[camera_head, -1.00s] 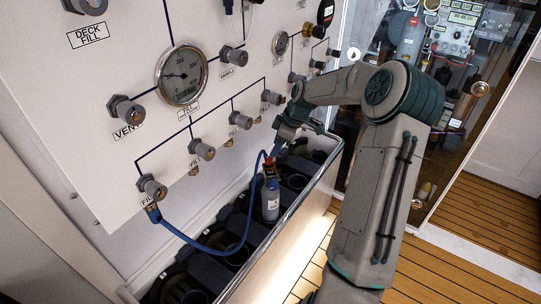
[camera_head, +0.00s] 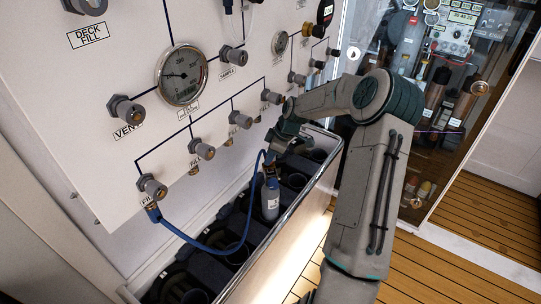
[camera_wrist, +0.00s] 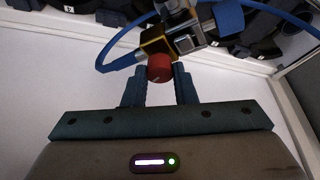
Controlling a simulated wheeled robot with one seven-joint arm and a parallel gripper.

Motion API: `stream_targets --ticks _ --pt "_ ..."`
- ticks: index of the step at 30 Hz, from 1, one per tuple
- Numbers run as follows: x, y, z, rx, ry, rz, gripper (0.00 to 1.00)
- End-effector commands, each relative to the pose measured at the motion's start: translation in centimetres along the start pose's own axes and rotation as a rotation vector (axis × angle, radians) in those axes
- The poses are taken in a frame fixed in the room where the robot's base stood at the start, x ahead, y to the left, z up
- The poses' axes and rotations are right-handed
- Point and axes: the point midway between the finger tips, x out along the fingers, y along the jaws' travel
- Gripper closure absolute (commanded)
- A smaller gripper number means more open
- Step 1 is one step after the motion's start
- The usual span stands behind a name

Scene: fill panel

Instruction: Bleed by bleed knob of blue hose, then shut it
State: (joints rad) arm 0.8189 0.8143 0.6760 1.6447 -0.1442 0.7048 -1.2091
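The blue hose (camera_head: 215,251) runs from the leftmost lower valve on the panel down and up to a fitting on a grey bottle (camera_head: 270,203) standing in the trough. In the wrist view, the hose (camera_wrist: 118,48) ends at a brass and silver fitting (camera_wrist: 158,42). The red bleed knob (camera_wrist: 159,68) sticks out of this fitting towards my gripper. My gripper (camera_wrist: 159,75) is open, its two dark fingers to either side of the knob, with gaps visible. Contact cannot be seen. In the head view, my gripper (camera_head: 272,152) is just above the bottle and hides the knob.
The white panel carries a large gauge (camera_head: 182,76) and several valve knobs, including a vent knob (camera_head: 126,109). The trough's metal rim (camera_head: 268,240) runs beside the bottle. More dark bottle slots lie in the trough. The wooden floor (camera_head: 420,262) to the right is clear.

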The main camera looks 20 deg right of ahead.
Motion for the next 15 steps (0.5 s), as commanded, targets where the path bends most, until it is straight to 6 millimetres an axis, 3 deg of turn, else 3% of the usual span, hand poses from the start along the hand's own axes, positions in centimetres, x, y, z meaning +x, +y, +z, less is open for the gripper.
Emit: stream_targets --ticks 15 --pt "0.13 -0.23 -0.09 0.332 -0.001 0.141 0.98"
